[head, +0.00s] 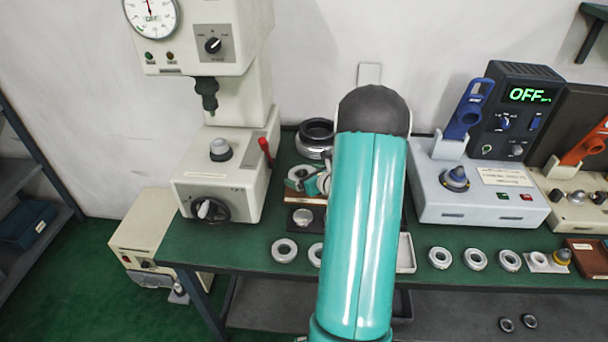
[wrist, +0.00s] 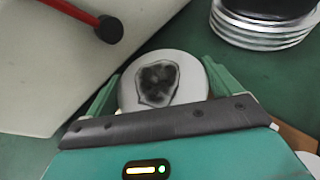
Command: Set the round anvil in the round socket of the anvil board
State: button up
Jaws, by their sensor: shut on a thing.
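My gripper (head: 310,185) is beside the press, partly hidden by my arm. In the wrist view my gripper (wrist: 160,88) has a finger on each side of a round pale piece, seemingly the round anvil (wrist: 133,85), and is shut on it. Its top shows a dark irregular patch. The piece's underside is hidden. A brown-edged board (head: 318,201), perhaps the anvil board, lies just below my gripper in the head view; my arm covers part of it. A corner of something brown also shows in the wrist view (wrist: 302,142). I cannot see the round socket.
The press (head: 225,180) with a red lever (head: 265,150) stands close on the left. A stack of dark-topped metal rings (head: 316,140) is behind my gripper. Several pale rings (head: 284,250) line the bench front. A grey-blue tester (head: 480,195) stands right.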

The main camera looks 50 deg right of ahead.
jog(key=shift+f, duration=0.25)
jog(key=shift+r, duration=0.25)
jog(key=shift+r, duration=0.4)
jog(key=shift+f, duration=0.6)
dwell(1.2)
jog(key=shift+r, duration=0.15)
jog(key=shift+r, duration=0.4)
